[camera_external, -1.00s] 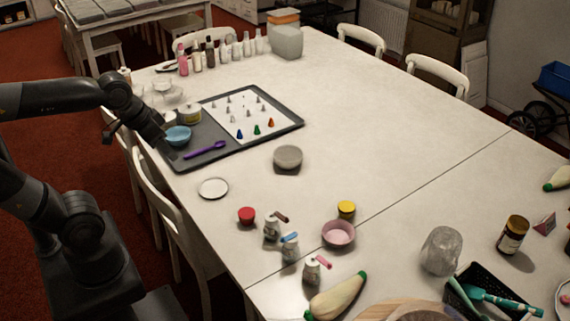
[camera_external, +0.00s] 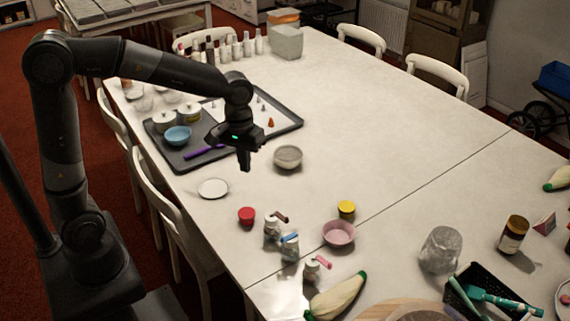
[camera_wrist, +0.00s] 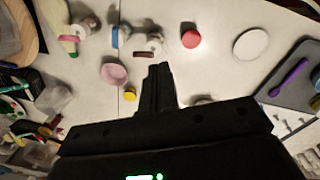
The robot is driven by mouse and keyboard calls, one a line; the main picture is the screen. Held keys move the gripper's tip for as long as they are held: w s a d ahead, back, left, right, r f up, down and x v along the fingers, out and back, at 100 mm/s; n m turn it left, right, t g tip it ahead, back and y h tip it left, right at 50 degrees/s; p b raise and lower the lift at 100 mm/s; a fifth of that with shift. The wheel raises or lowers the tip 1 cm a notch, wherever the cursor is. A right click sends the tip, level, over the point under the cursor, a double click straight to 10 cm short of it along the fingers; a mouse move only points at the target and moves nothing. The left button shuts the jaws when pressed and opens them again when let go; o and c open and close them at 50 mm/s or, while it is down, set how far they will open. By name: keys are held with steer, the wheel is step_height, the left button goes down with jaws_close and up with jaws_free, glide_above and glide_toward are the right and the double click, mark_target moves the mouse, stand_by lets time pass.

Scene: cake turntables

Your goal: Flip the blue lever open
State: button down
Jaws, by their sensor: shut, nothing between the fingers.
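The blue lever (camera_external: 289,238) sits on top of a small white-and-grey jar (camera_external: 289,251) near the table's left edge. It stands between a similar jar with a dark red lever (camera_external: 281,216) and one with a pink lever (camera_external: 323,262). In the wrist view the blue lever (camera_wrist: 115,36) is at the upper left, past my fingertips. My gripper (camera_external: 245,168) is shut and empty, pointing down above the table, behind and to the left of the blue lever and well apart from it. It also shows in the wrist view (camera_wrist: 158,68).
A red lid (camera_external: 247,215), a yellow-topped jar (camera_external: 346,209) and a pink bowl (camera_external: 338,233) stand around the lever jars. A white plate (camera_external: 213,188) and grey bowl (camera_external: 288,157) lie nearer my gripper. A dark tray (camera_external: 175,158) is behind. The table's middle is clear.

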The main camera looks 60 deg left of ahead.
mark_target(289, 236)
steer(key=w+d+f+n+g+h, duration=0.2)
steer(key=w+d+f+n+g, duration=0.1)
steer(key=w+d+f, duration=0.4)
step_height(289, 236, down, 2)
steer(key=shift+w+d+f+n, duration=0.15)
steer(key=shift+w+n, duration=0.15)
steer(key=shift+w, duration=0.3)
steer(key=x, duration=0.9)
steer(key=shift+s+d+f, duration=0.2)
steer(key=shift+f, duration=0.1)
